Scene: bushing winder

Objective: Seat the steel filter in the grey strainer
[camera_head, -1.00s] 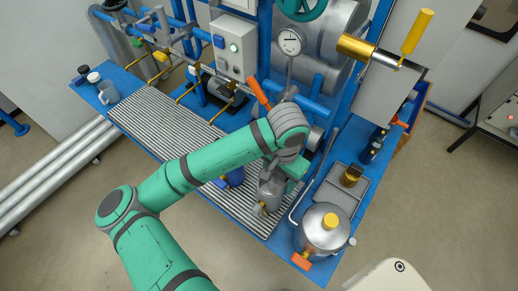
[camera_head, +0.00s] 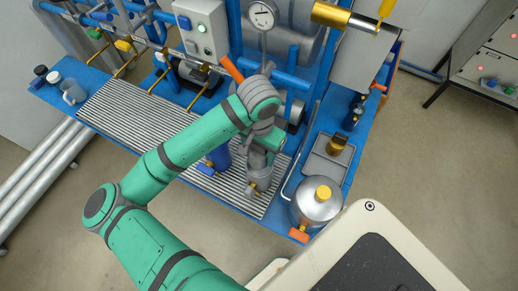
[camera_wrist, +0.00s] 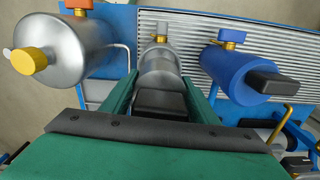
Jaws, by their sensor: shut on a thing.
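My gripper (camera_wrist: 161,84) has its two green fingers shut on a black block-shaped grip, which looks like the top of the steel filter (camera_wrist: 160,102). The filter's metal body is hidden from view. The grey strainer (camera_wrist: 158,65) is a metal cylinder with a grey tap, directly beyond and below the fingers in the wrist view. In the head view my gripper (camera_head: 264,150) is right over the grey strainer (camera_head: 259,180), and the arm covers part of it. I cannot tell how deep the filter is in the strainer.
A blue strainer (camera_wrist: 232,75) with a black grip stands close on the right in the wrist view. A steel pot with a yellow cap (camera_head: 316,205) stands to the strainer's right in the head view. A tray (camera_head: 318,170) holds a brass piece (camera_head: 337,145). Pipes and a gauge (camera_head: 262,15) rise behind.

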